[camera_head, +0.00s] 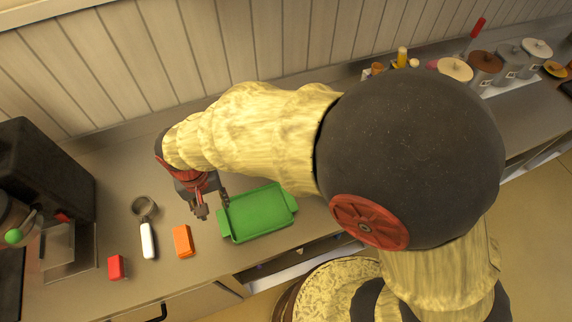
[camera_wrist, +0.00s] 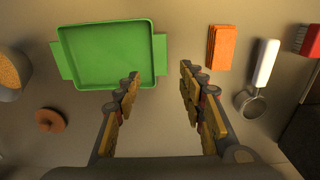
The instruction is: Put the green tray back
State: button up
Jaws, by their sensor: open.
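The green tray (camera_head: 257,212) is a shallow rectangle with side handles, lying flat on the counter. It also shows at the upper left in the wrist view (camera_wrist: 106,55). My gripper (camera_head: 206,214) is just left of the tray in the head view. In the wrist view my gripper (camera_wrist: 158,80) is open, with its left fingertip near the tray's right handle and nothing between the fingers. I cannot tell whether the fingertip touches the tray.
A dark machine (camera_head: 40,165) stands at far left. Lidded wells (camera_head: 485,65) line the back right. A drawer below the tray's front edge appears partly open.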

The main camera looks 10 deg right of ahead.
jog(key=w+d+r+t, duration=0.1)
jog(key=w+d+r, duration=0.3)
jog(key=d+r, duration=0.45)
jog(key=s+d+r+m+t, duration=0.1)
jog(key=s+d+r, duration=0.2)
jog(key=d, duration=0.5)
jog(key=s+d+r+m+t, duration=0.1)
jog(key=s+d+r+t, duration=0.1)
jog(key=d+r, duration=0.3)
jog(key=s+d+r+t, duration=0.1)
jog(key=s+d+r, duration=0.2)
jog(key=d, duration=0.9)
jog(key=shift+s+r+m, duration=0.4)
jog(key=shift+r, duration=0.05)
jog(key=shift+f, duration=0.1)
notch_tip(320, 180, down, 6)
jog(key=b, duration=0.6)
jog(key=shift+d, duration=0.15)
